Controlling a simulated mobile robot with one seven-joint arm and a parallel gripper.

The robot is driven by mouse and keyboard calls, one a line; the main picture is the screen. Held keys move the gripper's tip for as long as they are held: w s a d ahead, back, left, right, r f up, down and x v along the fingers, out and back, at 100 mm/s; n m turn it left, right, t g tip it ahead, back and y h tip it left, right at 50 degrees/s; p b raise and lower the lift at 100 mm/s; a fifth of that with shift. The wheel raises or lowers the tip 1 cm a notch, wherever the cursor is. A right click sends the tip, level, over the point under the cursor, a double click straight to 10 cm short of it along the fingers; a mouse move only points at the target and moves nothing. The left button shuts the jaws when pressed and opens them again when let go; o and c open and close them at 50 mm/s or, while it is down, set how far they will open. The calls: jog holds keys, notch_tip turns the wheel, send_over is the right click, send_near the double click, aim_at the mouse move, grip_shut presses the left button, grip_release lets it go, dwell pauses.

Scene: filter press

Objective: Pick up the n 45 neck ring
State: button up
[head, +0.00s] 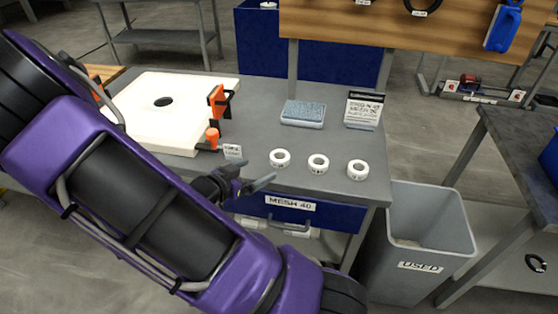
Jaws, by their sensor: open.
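Three white rings stand in a row on the grey bench: a left ring (280,158), a middle ring (318,164) and a right ring (357,169). Each has small dark marks on its front that are too small to read, so I cannot tell which is the N 45 neck ring. My gripper (257,171) is open and empty near the bench's front edge, left of the left ring and apart from it. My purple arm covers the lower left of the head view.
The bench (235,112) also holds a white plate (185,90) with an orange clamp (218,101), a grey-blue pad (303,113) and a printed sign card (363,109). A blue "MESH 40" drawer front (330,213) is below. A grey "USED" bin (425,275) stands right.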

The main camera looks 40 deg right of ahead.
aim_at(283, 155)
jog(key=b+x, duration=0.1)
jog(key=x, duration=0.4)
jog(key=b+x, duration=0.1)
jog(key=x, duration=0.5)
jog(key=shift+w+b, duration=0.3)
jog(key=shift+b, duration=0.05)
